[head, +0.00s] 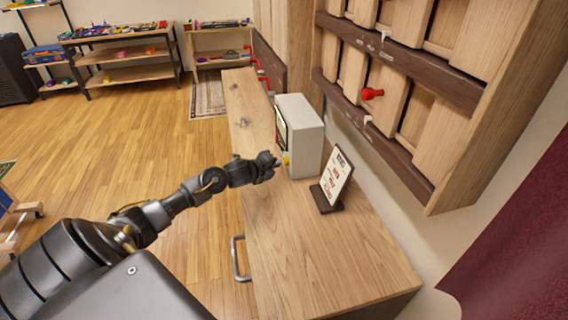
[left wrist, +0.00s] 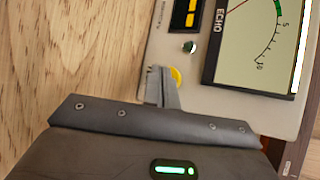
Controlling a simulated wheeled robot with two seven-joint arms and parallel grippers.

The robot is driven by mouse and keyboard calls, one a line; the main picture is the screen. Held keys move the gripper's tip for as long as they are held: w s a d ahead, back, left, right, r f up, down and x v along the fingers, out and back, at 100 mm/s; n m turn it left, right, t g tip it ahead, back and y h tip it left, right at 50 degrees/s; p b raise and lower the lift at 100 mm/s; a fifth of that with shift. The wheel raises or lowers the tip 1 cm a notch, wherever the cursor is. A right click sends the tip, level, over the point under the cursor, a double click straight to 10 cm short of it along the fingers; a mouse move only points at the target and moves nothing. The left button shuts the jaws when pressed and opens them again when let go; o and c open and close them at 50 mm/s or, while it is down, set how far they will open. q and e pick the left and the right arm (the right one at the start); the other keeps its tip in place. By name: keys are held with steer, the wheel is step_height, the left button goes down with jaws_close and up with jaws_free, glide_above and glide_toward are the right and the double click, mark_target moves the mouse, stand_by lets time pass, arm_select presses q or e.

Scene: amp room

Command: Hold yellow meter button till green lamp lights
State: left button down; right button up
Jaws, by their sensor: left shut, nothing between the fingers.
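The white meter box (head: 308,135) stands on the wooden bench top. In the left wrist view its front (left wrist: 208,97) shows an ECHO dial (left wrist: 262,45). The yellow button (head: 285,160) is low on its front; it also shows in the left wrist view (left wrist: 177,76), partly covered by my fingers. A small round lamp (left wrist: 190,46) beside it looks dark green with a pale glint, not clearly lit. My left gripper (head: 273,163) is shut and empty, its fingertips (left wrist: 158,75) at the button. I cannot tell whether they press it. My right gripper is not in view.
A sign on a stand (head: 333,183) is right of the meter on the bench (head: 310,250). A wooden rack with pegs and a red knob (head: 372,94) rises behind. Red pipes (head: 262,78) are at the bench's far end. Open floor lies left.

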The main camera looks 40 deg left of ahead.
arm_select(q)
steer(key=shift+w+d, duration=0.35)
steer(key=shift+w, duration=0.05)
stand_by(1.4)
steer(key=shift+s, duration=0.1)
stand_by(2.4)
steer(key=shift+s+a, duration=0.6)
steer(key=shift+s, duration=0.05)
steer(key=shift+s+a+p, duration=0.35)
steer(key=shift+s+a, duration=0.45)
steer(key=shift+s, duration=0.2)
steer(key=shift+s+a+p, duration=0.35)
steer(key=shift+s+a, duration=0.4)
steer(key=shift+s, duration=0.2)
